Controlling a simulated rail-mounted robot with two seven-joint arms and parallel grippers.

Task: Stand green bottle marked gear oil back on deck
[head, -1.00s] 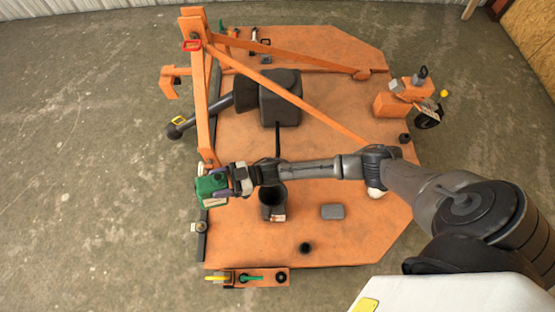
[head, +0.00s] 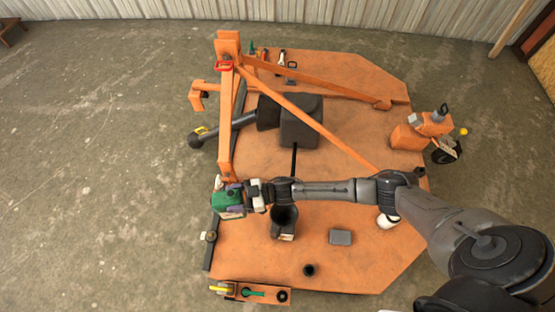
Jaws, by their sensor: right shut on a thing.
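The green bottle (head: 226,205) with a pale label is at the left edge of the orange deck (head: 330,262) in the head view. My right gripper (head: 246,196) is shut on it, reaching in from the right across the deck. The bottle looks tilted or lying on its side. I cannot tell whether it touches the deck or is held above it. Its far side and the label's writing are hidden or too small to read. My left gripper is not in view.
A dark cup-like container (head: 285,222), a grey box (head: 341,237) and a small black cup (head: 309,270) stand on the near deck. An orange frame (head: 229,110) rises at the left. A grey gearbox (head: 300,122) is mid-deck. Bare deck lies at front right.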

